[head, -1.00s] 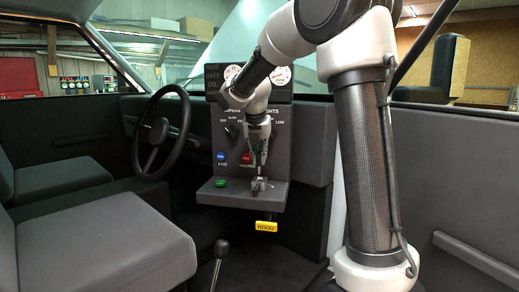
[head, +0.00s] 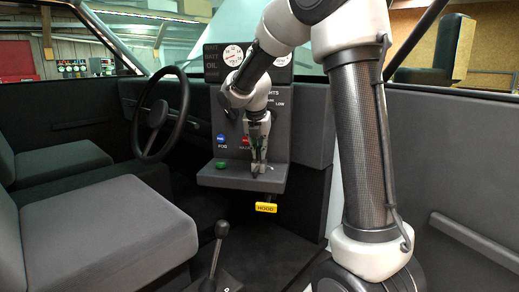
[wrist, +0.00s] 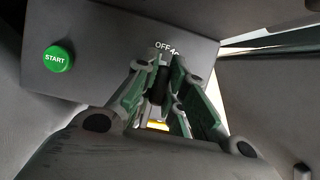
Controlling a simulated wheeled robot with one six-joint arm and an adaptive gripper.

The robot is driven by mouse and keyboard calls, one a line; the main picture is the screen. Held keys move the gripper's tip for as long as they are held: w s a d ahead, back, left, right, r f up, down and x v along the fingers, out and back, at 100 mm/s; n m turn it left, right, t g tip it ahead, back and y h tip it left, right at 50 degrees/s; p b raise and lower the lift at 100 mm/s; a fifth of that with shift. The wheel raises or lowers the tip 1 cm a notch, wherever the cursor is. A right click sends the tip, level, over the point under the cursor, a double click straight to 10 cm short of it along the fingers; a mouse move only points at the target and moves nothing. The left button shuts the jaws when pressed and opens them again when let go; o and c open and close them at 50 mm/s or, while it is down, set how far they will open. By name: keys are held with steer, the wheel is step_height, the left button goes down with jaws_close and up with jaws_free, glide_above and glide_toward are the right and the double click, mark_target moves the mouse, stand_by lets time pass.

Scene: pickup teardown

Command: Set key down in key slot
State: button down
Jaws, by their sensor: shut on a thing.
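My gripper (head: 258,168) is at the front of the console's small shelf (head: 205,180), to the right of the green START button (head: 221,164). In the wrist view, my gripper (wrist: 160,88) has its two green-padded fingers closed around a dark, narrow piece, seemingly the key (wrist: 157,84). Its shape is mostly hidden by the fingers. An OFF label (wrist: 163,46) shows on the shelf just beyond the fingertips. The key slot itself is hidden behind the gripper, so I cannot tell whether the key is in it.
A yellow HOOD handle (head: 266,208) hangs below the shelf. The steering wheel (head: 160,115) is left of the console, and a gear lever (head: 221,230) rises from the floor. Seats (head: 105,235) fill the left side. The green START button also shows in the wrist view (wrist: 57,59).

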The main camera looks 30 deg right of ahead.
steer(key=c, duration=1.4)
jaws_free()
steer(key=v, duration=1.2)
